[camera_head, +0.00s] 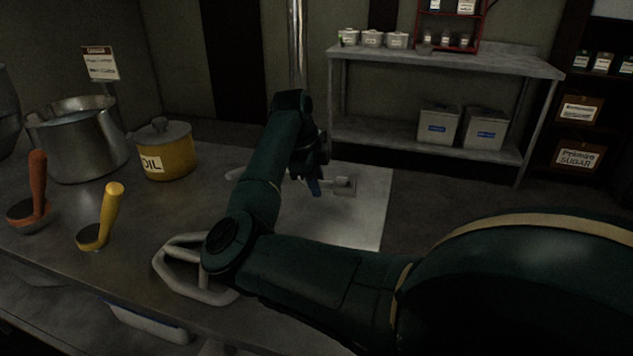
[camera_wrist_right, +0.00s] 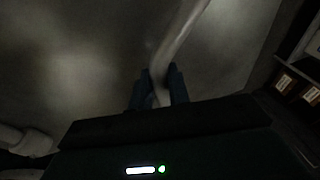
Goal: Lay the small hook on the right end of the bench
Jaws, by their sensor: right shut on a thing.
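My right gripper (camera_head: 313,186) has blue fingertips, and the arm reaches over the steel bench (camera_head: 345,222) near its right end. In the right wrist view the gripper (camera_wrist_right: 158,88) is shut on a pale grey curved rod, the small hook (camera_wrist_right: 180,38). In the head view the hook (camera_head: 344,185) shows a squarish block at its right end. Its middle is partly hidden behind my arm. I cannot tell whether it touches the bench top. My left gripper is not in view.
A grey metal frame-shaped beater (camera_head: 172,272) lies on the bench's front, partly behind my arm. A yellow oil pot (camera_head: 178,158), a steel pot (camera_head: 85,150) and orange (camera_head: 38,175) and yellow (camera_head: 112,205) handled tools stand left. A shelf table (camera_head: 450,62) stands behind.

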